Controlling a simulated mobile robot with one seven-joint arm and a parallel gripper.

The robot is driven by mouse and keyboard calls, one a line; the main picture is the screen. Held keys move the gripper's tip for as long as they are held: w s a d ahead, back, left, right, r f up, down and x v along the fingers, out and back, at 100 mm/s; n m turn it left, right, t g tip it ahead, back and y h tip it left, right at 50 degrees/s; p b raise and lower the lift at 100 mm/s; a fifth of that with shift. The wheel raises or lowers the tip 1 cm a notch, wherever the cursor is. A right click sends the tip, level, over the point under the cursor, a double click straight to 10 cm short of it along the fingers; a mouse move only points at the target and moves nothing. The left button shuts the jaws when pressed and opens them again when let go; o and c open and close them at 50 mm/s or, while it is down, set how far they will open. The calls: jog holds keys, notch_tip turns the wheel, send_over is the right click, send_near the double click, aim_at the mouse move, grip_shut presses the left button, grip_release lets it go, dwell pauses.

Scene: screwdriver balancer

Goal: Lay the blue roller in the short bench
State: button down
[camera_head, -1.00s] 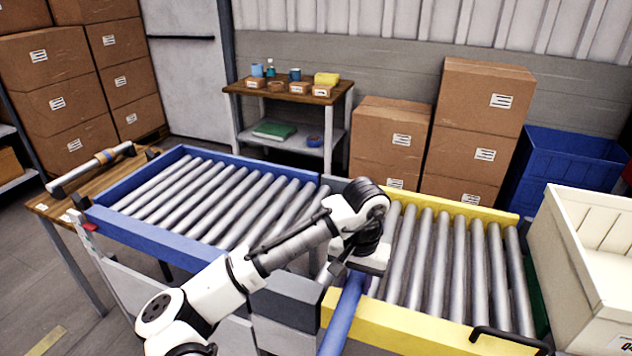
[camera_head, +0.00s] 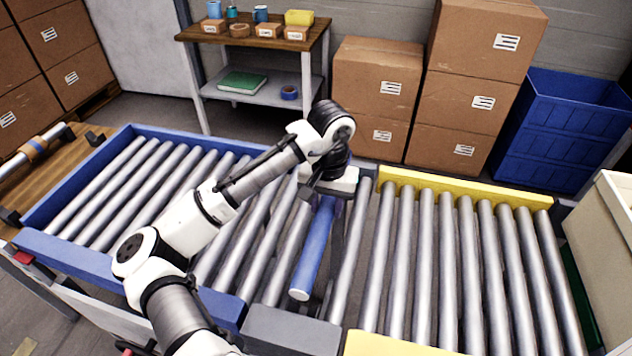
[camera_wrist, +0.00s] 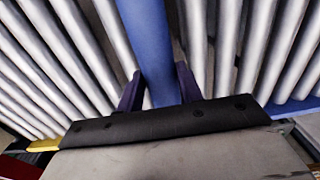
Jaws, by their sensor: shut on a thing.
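My gripper (camera_head: 322,194) is shut on the blue roller (camera_head: 312,252), near its far end. The roller is a long, plain blue cylinder, its near end pointing toward the front of the picture. It lies over a dark gap in the row of grey rollers, between the blue-framed and yellow-framed sections. In the wrist view, two dark fingers (camera_wrist: 159,90) sit either side of the blue roller (camera_wrist: 148,40). I cannot tell whether it hangs above the gap or rests in it. No label shows which section is the short bench.
The blue-framed roller section (camera_head: 70,255) is at left, the yellow-framed one (camera_head: 465,188) at right. A grey block (camera_head: 290,330) joins them in front. A wooden table (camera_head: 60,180) holding a taped roller is far left. Cartons (camera_head: 375,85) and a blue bin (camera_head: 560,135) stand behind.

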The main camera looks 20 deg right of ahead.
jog(key=shift+w, duration=0.45)
jog(key=shift+s+f+b, duration=0.25)
jog(key=shift+f+b, duration=0.35)
jog(key=shift+b, duration=0.15)
notch_tip(320, 180, down, 9)
jog(key=b, duration=0.6)
jog(key=shift+r, duration=0.2)
jog(key=c, duration=0.9)
grip_release()
jog(key=shift+o, duration=0.2)
notch_tip(320, 180, up, 14)
jog(key=shift+d+f, duration=0.1)
